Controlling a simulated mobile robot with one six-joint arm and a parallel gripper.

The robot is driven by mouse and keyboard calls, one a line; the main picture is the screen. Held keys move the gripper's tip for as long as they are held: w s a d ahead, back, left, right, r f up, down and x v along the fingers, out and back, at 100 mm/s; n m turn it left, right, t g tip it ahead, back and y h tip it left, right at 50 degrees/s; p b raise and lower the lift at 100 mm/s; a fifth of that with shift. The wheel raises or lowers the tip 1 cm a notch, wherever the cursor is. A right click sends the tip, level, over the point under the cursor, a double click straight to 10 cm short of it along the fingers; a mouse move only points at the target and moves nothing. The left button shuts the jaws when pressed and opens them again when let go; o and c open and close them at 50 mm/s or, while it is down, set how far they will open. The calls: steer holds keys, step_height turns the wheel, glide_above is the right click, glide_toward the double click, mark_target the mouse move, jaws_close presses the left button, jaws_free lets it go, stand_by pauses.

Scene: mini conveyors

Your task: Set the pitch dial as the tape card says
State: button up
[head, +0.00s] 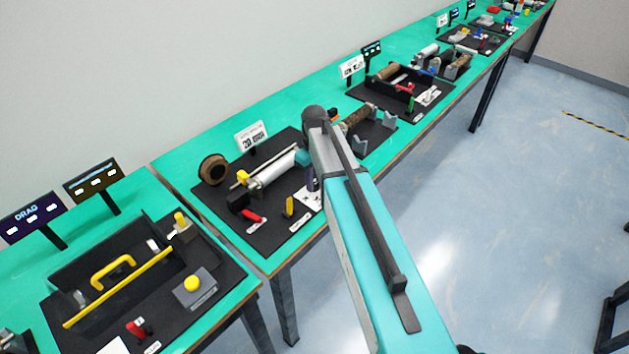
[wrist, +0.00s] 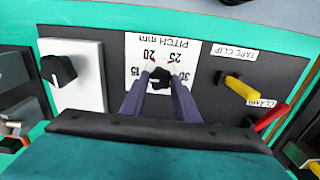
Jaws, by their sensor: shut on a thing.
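The pitch dial (wrist: 160,77) is a small black knob on a white plate marked PITCH mm, in the wrist view. Its numbers 15, 20, 25 and 30 appear upside down around it. My gripper (wrist: 160,84) has its two fingers on either side of the knob, shut on it. Which number the dial points to is too small to tell. The tape card (head: 251,137) stands behind the black station board in the head view; its line seems to start with 20, the rest is unclear. My arm partly covers the dial area there.
A yellow tape clip lever (wrist: 241,89) and a red clamp lever (wrist: 269,117) stand right of the dial in the wrist view. Another black knob (wrist: 59,69) sits on a white block at left. A white roller (head: 272,171) lies close by in the head view.

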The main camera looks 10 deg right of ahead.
steer(key=m+b, duration=0.1)
steer(key=m, duration=0.4)
steer(key=shift+b, duration=0.3)
steer(key=m+b, duration=0.1)
steer(key=m, duration=0.5)
steer(key=shift+w, duration=0.1)
steer(key=shift+m, duration=0.3)
steer(key=o, duration=1)
steer(key=shift+o, duration=0.2)
step_height(320, 180, up, 14)
steer(key=b, duration=0.3)
